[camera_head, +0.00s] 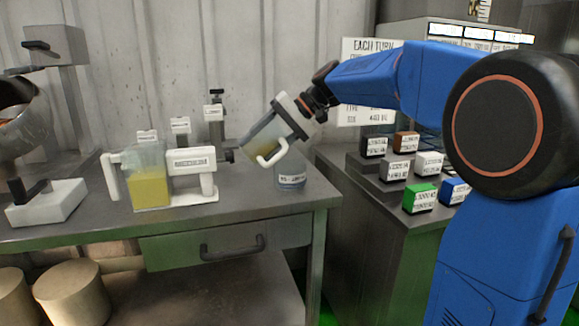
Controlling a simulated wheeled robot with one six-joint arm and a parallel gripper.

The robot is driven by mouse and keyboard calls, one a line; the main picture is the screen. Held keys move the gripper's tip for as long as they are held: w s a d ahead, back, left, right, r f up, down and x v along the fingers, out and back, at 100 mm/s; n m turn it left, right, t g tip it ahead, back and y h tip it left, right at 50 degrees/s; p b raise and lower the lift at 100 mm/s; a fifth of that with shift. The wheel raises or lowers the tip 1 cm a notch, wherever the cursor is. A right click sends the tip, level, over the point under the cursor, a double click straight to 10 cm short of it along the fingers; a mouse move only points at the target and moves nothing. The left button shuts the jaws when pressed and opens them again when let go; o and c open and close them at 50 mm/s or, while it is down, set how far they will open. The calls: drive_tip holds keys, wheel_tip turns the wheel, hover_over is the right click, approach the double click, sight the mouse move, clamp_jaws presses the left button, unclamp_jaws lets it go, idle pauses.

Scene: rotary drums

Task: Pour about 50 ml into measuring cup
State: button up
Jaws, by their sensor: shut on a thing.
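My gripper (291,117) is at the upper middle, above the right end of the bench. It is shut on a clear jug (262,137) with a white handle. A clear labelled cup (291,179), likely the measuring cup, stands upright on the bench below the jug. The jug and handle partly hide its upper part. I cannot make out a stream between them, and its fill level is too small to read.
A second clear jug (151,188) with yellow liquid stands on the bench (240,205), beside a white labelled stand (192,163). Small labelled posts stand behind. A drum device (45,200) is at far left. Coloured labelled blocks (420,198) sit on the steps at right.

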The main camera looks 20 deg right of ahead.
drive_tip(key=shift+f+y, duration=0.4)
drive_tip(key=shift+y, duration=0.1)
drive_tip(key=shift+r, duration=0.15)
drive_tip(key=shift+a+r+y, duration=0.1)
drive_tip(key=shift+r+y, duration=0.35)
drive_tip(key=shift+y, duration=0.35)
drive_tip(key=shift+t+y, duration=0.3)
drive_tip(key=shift+y, duration=0.1)
drive_tip(key=shift+w+a, duration=0.15)
drive_tip(key=shift+w, duration=0.05)
idle(0.4)
drive_tip(key=shift+s+a+f+y+p, duration=0.1)
drive_tip(key=shift+y+p, duration=0.3)
idle(0.7)
